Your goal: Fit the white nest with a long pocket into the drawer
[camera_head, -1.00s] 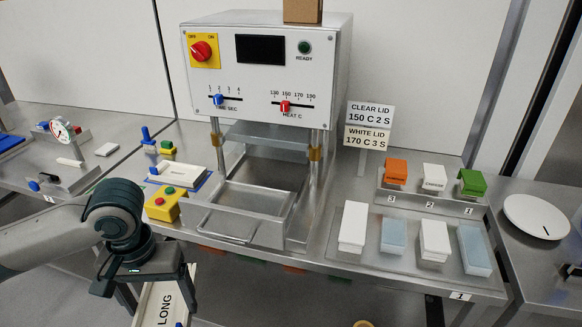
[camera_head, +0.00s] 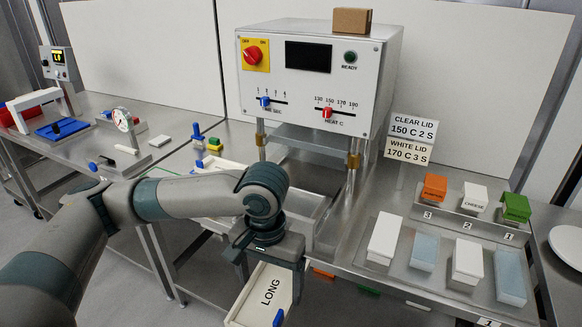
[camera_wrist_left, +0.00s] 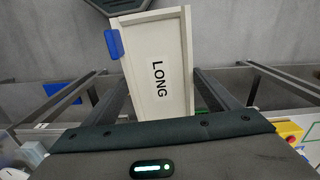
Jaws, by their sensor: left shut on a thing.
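The white nest (camera_head: 262,290) is a long, shallow tray marked LONG, with a blue tab at one end. My left gripper (camera_head: 270,277) is shut on it and holds it in front of the bench edge, below bench height as seen from the head. The nest (camera_wrist_left: 165,45) also shows between the fingers in the left wrist view, over the floor. The steel drawer (camera_head: 318,207) is pulled out under the machine, just behind my left gripper. My left arm hides its left part, so I cannot see all of its inside. My right gripper is not in view.
The sealing machine (camera_head: 314,75) stands behind the drawer. Clear and white packs lie on a tray (camera_head: 400,268) at the right, below the orange, white and green blocks. A side bench with a gauge (camera_head: 122,120) stands at the left. Open floor lies in front of the bench.

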